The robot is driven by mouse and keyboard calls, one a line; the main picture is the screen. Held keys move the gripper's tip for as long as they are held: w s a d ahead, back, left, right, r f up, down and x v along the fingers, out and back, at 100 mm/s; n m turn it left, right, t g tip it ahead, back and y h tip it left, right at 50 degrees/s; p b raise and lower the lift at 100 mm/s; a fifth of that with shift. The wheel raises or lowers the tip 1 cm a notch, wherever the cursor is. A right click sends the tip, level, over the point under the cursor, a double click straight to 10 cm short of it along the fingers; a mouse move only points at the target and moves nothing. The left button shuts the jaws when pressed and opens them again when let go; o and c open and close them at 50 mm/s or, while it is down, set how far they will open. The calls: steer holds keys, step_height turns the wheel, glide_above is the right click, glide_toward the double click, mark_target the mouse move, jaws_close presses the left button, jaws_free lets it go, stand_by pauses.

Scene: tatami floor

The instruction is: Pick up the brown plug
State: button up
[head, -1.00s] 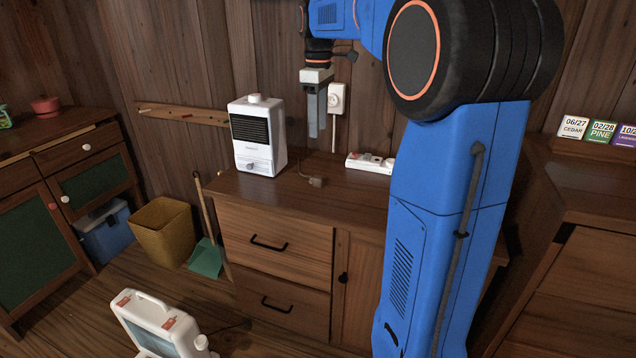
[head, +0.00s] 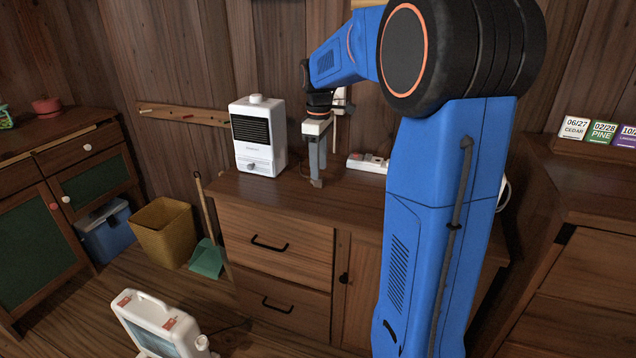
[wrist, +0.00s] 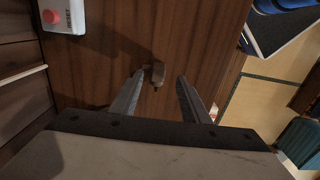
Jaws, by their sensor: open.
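The brown plug (wrist: 158,73) lies on the wooden cabinet top (wrist: 200,55), seen in the wrist view just ahead of and between my fingertips. My gripper (wrist: 160,82) is open, with a finger on either side of the plug's line and nothing held. In the head view my gripper (head: 317,184) points down at the cabinet top, right of the white heater. There the plug is mostly hidden by the fingertips; I cannot tell if they touch it.
The white heater (head: 257,140) stands left of my gripper. A yellow bin (head: 164,233) and a green dustpan (head: 206,259) are on the floor at left. A white portable device (head: 160,325) stands in front.

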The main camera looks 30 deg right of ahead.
steer(key=f, duration=0.4)
steer(key=shift+w+f, duration=0.1)
steer(key=shift+w, duration=0.1)
jaws_close()
step_height(320, 180, up, 28)
stand_by(0.5)
